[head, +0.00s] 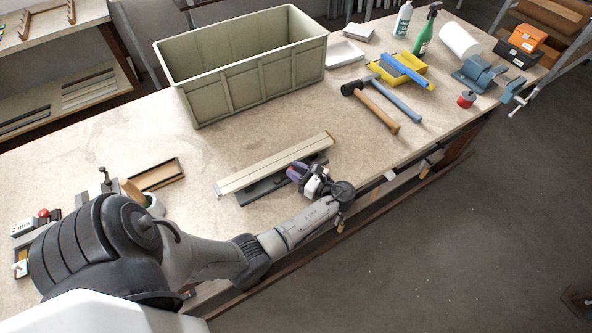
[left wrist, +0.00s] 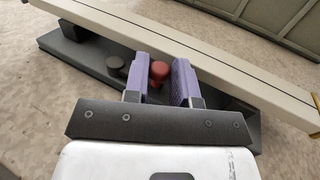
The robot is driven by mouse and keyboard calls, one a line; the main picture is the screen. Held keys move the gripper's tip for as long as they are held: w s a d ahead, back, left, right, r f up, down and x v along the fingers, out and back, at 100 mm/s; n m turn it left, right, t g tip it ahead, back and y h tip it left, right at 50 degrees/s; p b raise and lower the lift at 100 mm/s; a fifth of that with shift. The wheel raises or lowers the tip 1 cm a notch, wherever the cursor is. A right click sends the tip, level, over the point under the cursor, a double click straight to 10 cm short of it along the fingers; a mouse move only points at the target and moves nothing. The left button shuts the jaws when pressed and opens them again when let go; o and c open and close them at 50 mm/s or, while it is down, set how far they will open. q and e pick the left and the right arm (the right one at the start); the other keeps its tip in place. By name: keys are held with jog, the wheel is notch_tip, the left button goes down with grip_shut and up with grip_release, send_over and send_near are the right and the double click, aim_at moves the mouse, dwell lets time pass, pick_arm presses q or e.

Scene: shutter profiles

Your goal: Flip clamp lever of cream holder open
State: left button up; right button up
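A long cream profile (head: 272,165) lies along a dark grey holder base (head: 262,188) in the middle of the bench. In the left wrist view the cream profile (left wrist: 224,73) crosses above the dark base (left wrist: 85,62). My left gripper (head: 296,172) is at the holder's near right side. Its purple fingers (left wrist: 160,85) are apart, with the red knob showing between them; contact is not clear. The lever's shaft is mostly hidden. My right gripper is out of view.
A large green-grey crate (head: 275,85) stands behind the holder. A hammer (head: 372,105) and a yellow tray (head: 415,75) lie to the right. A small wooden-edged tray (head: 157,174) lies to the left. Bare bench surrounds the holder's left end.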

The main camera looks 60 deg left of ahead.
pick_arm(q)
grip_shut()
jog(key=shift+d+r+t+p, duration=0.15)
jog(key=shift+t+p, duration=0.15)
jog(key=shift+p, duration=0.3)
jog(key=d+m+t+p, duration=0.1)
jog(key=m+t+p, duration=0.1)
jog(key=t+p, duration=0.1)
jog(key=s+d+m+t+y+p, duration=0.1)
jog(key=m+t+p, duration=0.2)
jog(key=t+p, duration=0.1)
jog(key=s+d+m+t+y+p, duration=0.1)
jog(key=m+t+p, duration=0.1)
jog(key=t+p, duration=0.2)
jog(key=shift+s+d+r+m+p, duration=0.1)
jog(key=shift+r+m+p, duration=0.05)
jog(key=shift+m+p, duration=0.25)
jog(key=m+t+p, duration=0.1)
jog(key=t, duration=0.1)
jog(key=s+m+t+h, duration=0.1)
jog(key=shift+d+t+p, duration=0.4)
jog(key=shift+s+d+f+m+t+h+p, duration=0.15)
jog(key=shift+s+m+t+h+p, duration=0.25)
jog(key=shift+m+t+h, duration=0.5)
jog(key=shift+s+d+f+m+t+h+p, duration=0.15)
jog(key=shift+s+m+t+h, duration=0.4)
jog(key=shift+m+t, duration=0.65)
jog(key=shift+t+h, duration=0.25)
jog(key=shift+t, duration=0.15)
